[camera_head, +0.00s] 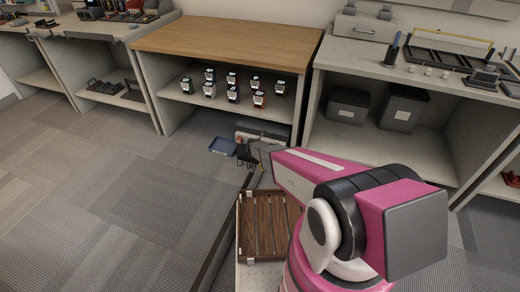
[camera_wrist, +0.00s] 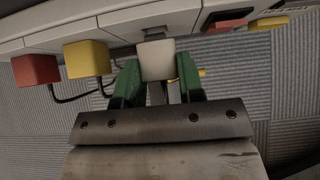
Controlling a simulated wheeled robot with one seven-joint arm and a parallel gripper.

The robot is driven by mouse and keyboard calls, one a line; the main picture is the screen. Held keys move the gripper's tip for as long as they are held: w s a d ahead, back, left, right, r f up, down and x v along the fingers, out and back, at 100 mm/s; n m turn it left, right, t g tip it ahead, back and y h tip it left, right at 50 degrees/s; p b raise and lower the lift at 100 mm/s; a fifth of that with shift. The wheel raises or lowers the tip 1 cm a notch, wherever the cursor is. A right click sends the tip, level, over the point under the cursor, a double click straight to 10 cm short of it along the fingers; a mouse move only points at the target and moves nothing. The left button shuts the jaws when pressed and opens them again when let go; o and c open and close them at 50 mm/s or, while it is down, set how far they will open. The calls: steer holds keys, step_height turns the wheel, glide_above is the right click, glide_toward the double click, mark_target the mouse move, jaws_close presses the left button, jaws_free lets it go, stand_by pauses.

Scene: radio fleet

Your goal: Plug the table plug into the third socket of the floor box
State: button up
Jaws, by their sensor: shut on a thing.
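In the wrist view my gripper (camera_wrist: 160,82) has green fingertips shut on a pale grey-white plug (camera_wrist: 157,60). The plug is up against, or just in front of, the grey floor box (camera_wrist: 125,20). I cannot tell whether it is seated in a socket. A red plug (camera_wrist: 36,70) and a yellow plug (camera_wrist: 87,59) sit on the box to its left, with dark cables. To its right are a red part (camera_wrist: 228,18) and a yellow part (camera_wrist: 268,23). In the head view the floor box (camera_head: 265,127) is under the wooden-topped table, largely hidden by my arm.
A blue tray (camera_head: 222,146) lies on the floor left of the box. A slatted brown crate (camera_head: 268,225) is beside my arm. The wooden-topped table (camera_head: 230,40) has a shelf of several small devices above the box. Open carpet lies to the left.

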steer(key=shift+w+d, duration=0.25)
steer(key=shift+w, duration=0.35)
stand_by(0.9)
steer(key=o, duration=1)
steer(key=shift+s+r, duration=0.1)
steer(key=v, duration=1)
steer(key=shift+s+a+r, duration=0.15)
steer(key=shift+a+r, duration=0.05)
